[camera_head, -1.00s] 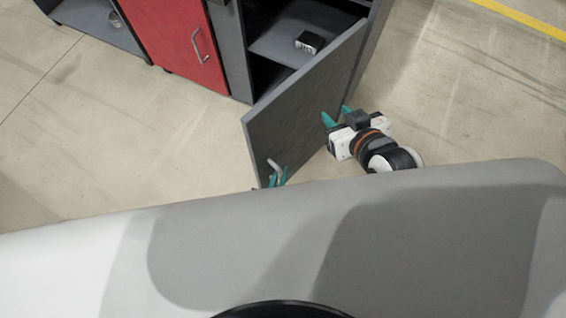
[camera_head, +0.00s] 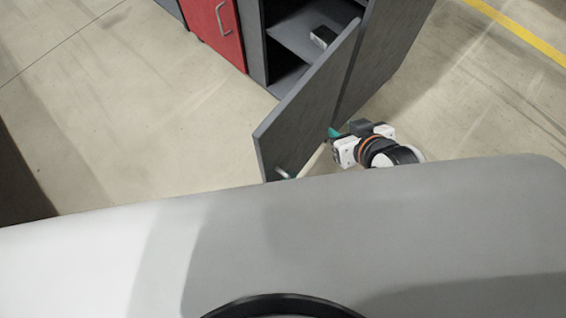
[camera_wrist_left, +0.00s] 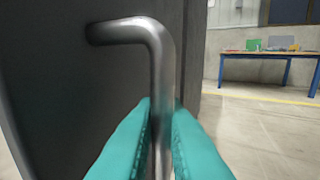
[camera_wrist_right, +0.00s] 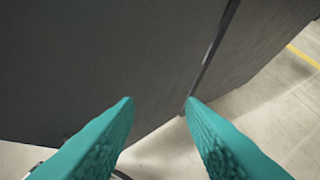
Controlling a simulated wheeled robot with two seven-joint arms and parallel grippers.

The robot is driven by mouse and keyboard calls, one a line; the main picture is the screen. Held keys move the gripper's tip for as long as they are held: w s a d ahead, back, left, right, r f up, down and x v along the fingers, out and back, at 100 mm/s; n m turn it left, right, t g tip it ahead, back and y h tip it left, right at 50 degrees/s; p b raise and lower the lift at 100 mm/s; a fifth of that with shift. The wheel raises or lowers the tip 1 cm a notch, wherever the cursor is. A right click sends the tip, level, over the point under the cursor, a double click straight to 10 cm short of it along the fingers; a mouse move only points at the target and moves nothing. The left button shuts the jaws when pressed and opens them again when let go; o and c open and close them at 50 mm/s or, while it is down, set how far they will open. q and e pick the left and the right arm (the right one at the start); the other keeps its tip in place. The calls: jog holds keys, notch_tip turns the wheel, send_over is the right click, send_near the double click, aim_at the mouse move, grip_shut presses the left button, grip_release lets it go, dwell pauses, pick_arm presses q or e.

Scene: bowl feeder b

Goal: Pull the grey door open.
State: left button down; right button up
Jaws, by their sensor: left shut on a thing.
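The grey door (camera_head: 305,105) stands open, swung out from the cabinet towards me. Its metal handle (camera_head: 283,173) shows near the door's low outer corner in the head view, just above my body's edge. In the left wrist view my left gripper (camera_wrist_left: 160,104) is shut on the handle (camera_wrist_left: 158,62), its teal fingers on both sides of the bar. The left gripper is hidden in the head view. My right gripper (camera_wrist_right: 159,101) is open and empty, its fingers facing the door (camera_wrist_right: 85,60). It also shows right of the door in the head view (camera_head: 335,134).
The open cabinet (camera_head: 400,45) has a shelf with a small dark box (camera_head: 322,36) on it. A red door (camera_head: 213,28) is to its left. Bare floor lies left of the grey door. A blue-legged table (camera_wrist_left: 265,57) stands far off.

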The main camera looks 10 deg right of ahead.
pick_arm(q)
jog(key=shift+s+d, duration=0.1)
jog(key=shift+s, duration=0.05)
jog(key=c, duration=1.8)
grip_release()
